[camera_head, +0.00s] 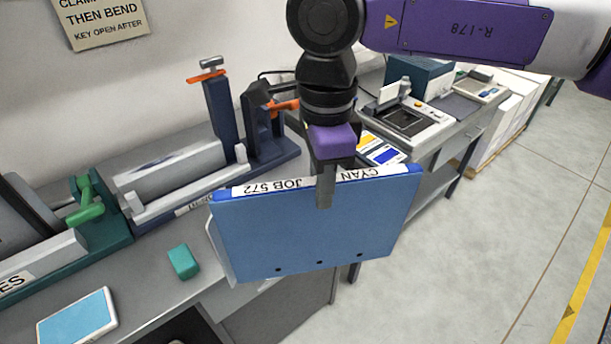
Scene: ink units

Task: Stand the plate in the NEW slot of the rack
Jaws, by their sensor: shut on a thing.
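A large blue plate (310,228) hangs upright from my gripper (326,185). Its top edge carries a white strip reading "JOB 572" and "CYAN", upside down in the view. Three small dark holes run along its lower edge. My gripper is shut on the top edge near the middle; one grey finger shows on the near face. The plate is in the air in front of the bench and hides part of it. I cannot make out a rack or a slot marked NEW in this view.
A dark blue clamp device (265,130) with orange levers stands on the grey bench, and a green-handled device (92,215) is at the left. A teal block (184,262) and a light-blue pad (77,319) lie in front. Open floor (480,240) is at the right.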

